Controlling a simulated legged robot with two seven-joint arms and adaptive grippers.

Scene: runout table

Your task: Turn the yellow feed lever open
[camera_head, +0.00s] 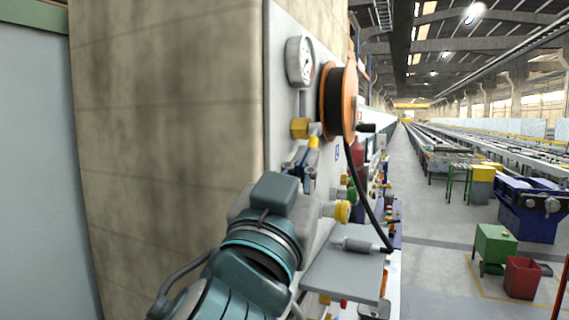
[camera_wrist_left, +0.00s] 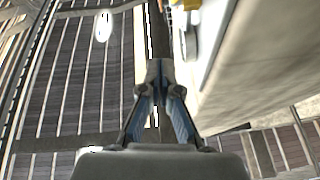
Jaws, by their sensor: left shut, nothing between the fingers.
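The yellow feed lever (camera_head: 314,142) shows as a short yellow bar beside a brass valve body (camera_head: 300,128), below the pressure gauge on the wall panel. My left gripper (camera_head: 309,164) reaches up from below, with its fingers close under the lever. I cannot tell whether they touch it. In the left wrist view my left gripper (camera_wrist_left: 160,72) has its fingertips together with nothing between them. The lever is not clear in that view. My right gripper is not in view.
A gauge (camera_head: 300,61) and an orange hose reel (camera_head: 342,101) with a hanging black hose stick out from the panel (camera_head: 284,60). A yellow-capped knob (camera_head: 343,211) and a grey shelf (camera_head: 340,272) are lower right. A concrete pillar (camera_head: 170,120) stands left.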

